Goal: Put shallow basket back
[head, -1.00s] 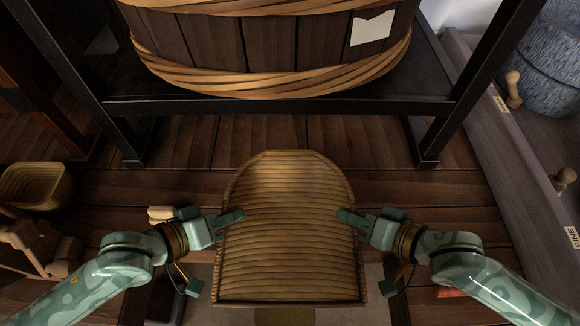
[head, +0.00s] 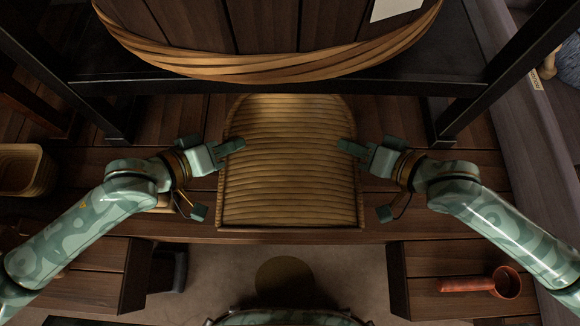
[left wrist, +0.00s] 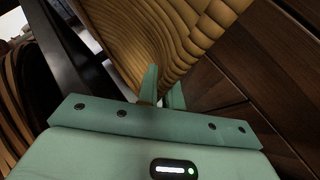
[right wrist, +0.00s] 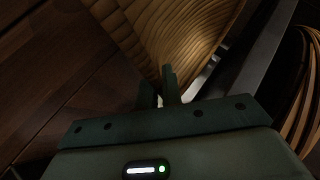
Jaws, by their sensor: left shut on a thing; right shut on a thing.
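The shallow basket (head: 290,165) is a tan, ribbed, scoop-shaped tray with a rounded far end and a straight near edge. It lies between my two grippers in the head view. My left gripper (head: 238,145) is shut on its left rim. My right gripper (head: 345,146) is shut on its right rim. The basket's ribbed wall fills the upper part of the left wrist view (left wrist: 165,40) and the right wrist view (right wrist: 175,35). The gripped bits of rim are partly hidden by the fingers.
A large wooden tub (head: 270,30) with woven hoops stands on a black frame (head: 465,90) beyond the basket. A small basket (head: 28,170) is at the left. A reddish-brown dipper (head: 490,284) lies on planks at the lower right. A grey ledge (head: 530,130) runs along the right.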

